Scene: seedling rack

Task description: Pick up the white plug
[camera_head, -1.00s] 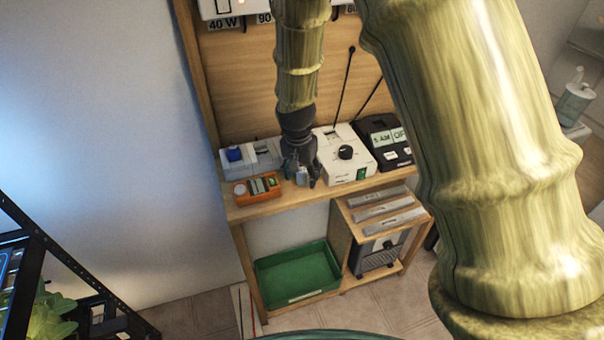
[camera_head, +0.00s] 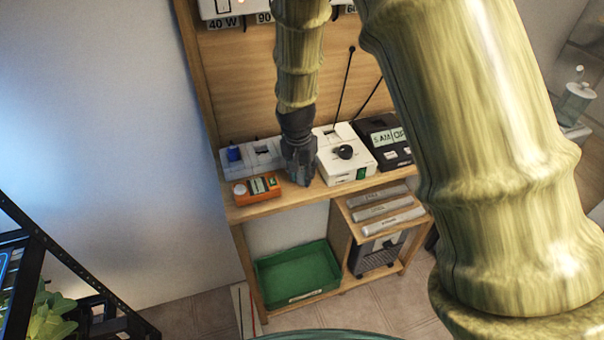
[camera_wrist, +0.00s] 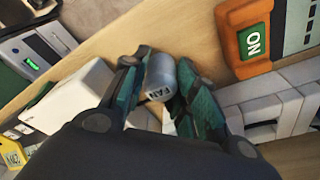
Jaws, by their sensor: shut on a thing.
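The pale grey-white plug (camera_wrist: 160,78), marked FAN, is between the two fingers of my gripper (camera_wrist: 172,88) in the wrist view. The fingers are shut on its sides, and its upper end sticks out between them. In the head view my gripper (camera_head: 302,180) points down at the wooden shelf, between the orange box and the white box with a black knob. The plug is hidden by the fingers there. I cannot tell whether the plug touches the shelf.
The orange box (camera_head: 242,198) is close on the left, with a grey unit (camera_head: 262,160) behind it. The white knob box (camera_head: 335,168) and a black display unit (camera_head: 372,126) stand to the right. A green tray (camera_head: 290,290) is below. The wooden shelf's (camera_head: 325,192) front edge is near.

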